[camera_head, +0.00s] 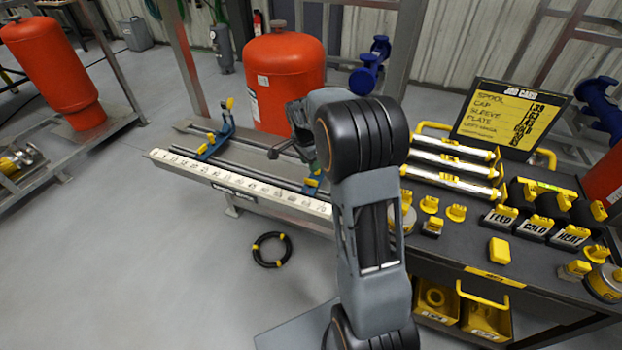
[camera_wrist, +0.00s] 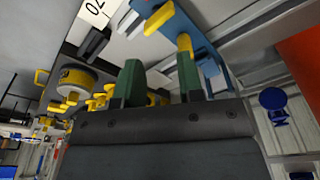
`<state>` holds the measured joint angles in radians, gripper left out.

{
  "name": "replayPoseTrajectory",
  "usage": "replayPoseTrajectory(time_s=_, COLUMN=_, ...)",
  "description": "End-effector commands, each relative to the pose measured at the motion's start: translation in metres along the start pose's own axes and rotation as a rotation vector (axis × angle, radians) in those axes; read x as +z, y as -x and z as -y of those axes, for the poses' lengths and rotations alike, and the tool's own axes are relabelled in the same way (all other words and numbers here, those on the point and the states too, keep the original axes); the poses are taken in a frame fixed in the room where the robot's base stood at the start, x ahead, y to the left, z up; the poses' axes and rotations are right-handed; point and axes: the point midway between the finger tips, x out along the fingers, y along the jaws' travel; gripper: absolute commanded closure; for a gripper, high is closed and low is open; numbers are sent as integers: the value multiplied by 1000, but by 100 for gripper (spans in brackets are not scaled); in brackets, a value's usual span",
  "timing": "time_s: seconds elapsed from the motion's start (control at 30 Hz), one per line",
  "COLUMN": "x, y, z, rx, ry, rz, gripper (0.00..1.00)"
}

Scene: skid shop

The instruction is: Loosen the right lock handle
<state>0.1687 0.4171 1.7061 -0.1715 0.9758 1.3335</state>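The right blue clamp (camera_head: 309,188) stands on the rail near the 70 end of the scale, with yellow parts (camera_head: 313,182) on it. My arm hides much of it in the head view. In the wrist view the blue clamp (camera_wrist: 205,42) fills the top middle. One yellow lever (camera_wrist: 158,18) tilts off it, and a second yellow piece (camera_wrist: 185,45) is at the tip of the right-hand green finger; I cannot tell whether they touch. My gripper (camera_wrist: 160,75) is open, its green fingers well apart, with no object visibly held between them.
The left blue clamp (camera_head: 215,142) stands farther along the numbered scale (camera_head: 240,190). A red tank (camera_head: 285,80) is behind the rail. A black cart (camera_head: 470,250) with yellow-capped parts is on the right. A black ring (camera_head: 272,250) lies on the otherwise open floor at left.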

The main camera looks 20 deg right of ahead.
Motion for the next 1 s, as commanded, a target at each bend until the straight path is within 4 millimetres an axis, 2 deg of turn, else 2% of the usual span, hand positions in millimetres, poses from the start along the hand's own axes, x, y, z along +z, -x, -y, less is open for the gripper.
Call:
replayPoseTrajectory(time_s=0.2, x=0, y=3, z=0, rx=-29, ry=193, rz=0, gripper=65)
replayPoseTrajectory(time_s=0.57, x=-1, y=3, z=0, rx=-34, ry=228, rz=0, gripper=65)
replayPoseTrajectory(time_s=0.83, x=-2, y=10, z=0, rx=-72, ry=479, rz=1, gripper=65)
replayPoseTrajectory(time_s=1.0, x=-2, y=11, z=0, rx=-85, ry=567, rz=1, gripper=65)
